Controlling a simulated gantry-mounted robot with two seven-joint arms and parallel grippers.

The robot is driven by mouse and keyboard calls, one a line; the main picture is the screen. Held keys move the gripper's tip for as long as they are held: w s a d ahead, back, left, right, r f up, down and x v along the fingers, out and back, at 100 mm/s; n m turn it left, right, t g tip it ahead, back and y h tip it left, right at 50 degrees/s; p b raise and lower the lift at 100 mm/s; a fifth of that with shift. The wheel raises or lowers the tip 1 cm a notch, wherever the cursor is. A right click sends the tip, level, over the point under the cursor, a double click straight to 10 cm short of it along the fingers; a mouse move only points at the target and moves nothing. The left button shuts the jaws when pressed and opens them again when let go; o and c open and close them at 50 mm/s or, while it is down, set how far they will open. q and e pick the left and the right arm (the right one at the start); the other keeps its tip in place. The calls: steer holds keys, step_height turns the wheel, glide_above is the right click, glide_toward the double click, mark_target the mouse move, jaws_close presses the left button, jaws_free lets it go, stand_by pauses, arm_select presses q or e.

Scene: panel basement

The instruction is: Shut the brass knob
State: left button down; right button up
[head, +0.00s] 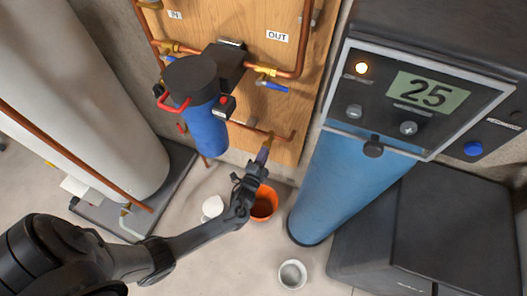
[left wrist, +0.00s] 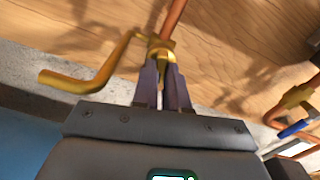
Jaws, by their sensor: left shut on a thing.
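The brass knob (left wrist: 163,50) is at the end of a copper pipe in the left wrist view, partly hidden between my fingers. A bent brass spout (left wrist: 85,78) runs from it to the left. My left gripper (left wrist: 163,75) is shut on the brass knob, one finger on each side. In the head view my left gripper (head: 262,157) reaches the brass fitting (head: 268,140) low on the wooden panel (head: 290,125); the knob itself is too small to tell there. My right gripper is in neither view.
An orange bucket (head: 265,203) stands on the floor just below my left gripper. A blue filter housing (head: 206,130) hangs on the panel to the left. A blue cylinder (head: 345,190) with a control box stands at right. A white cup (head: 292,274) sits on the floor.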

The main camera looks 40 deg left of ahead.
arm_select(q)
steer(key=shift+m+p, duration=0.55)
steer(key=shift+m, duration=0.65)
steer(key=c, duration=1.2)
jaws_free()
steer(key=shift+o, duration=0.2)
steer(key=shift+s, duration=0.1)
steer(key=shift+s+d, duration=0.1)
steer(key=shift+s, duration=0.15)
steer(key=p+v, duration=0.3)
steer(key=v, duration=0.7)
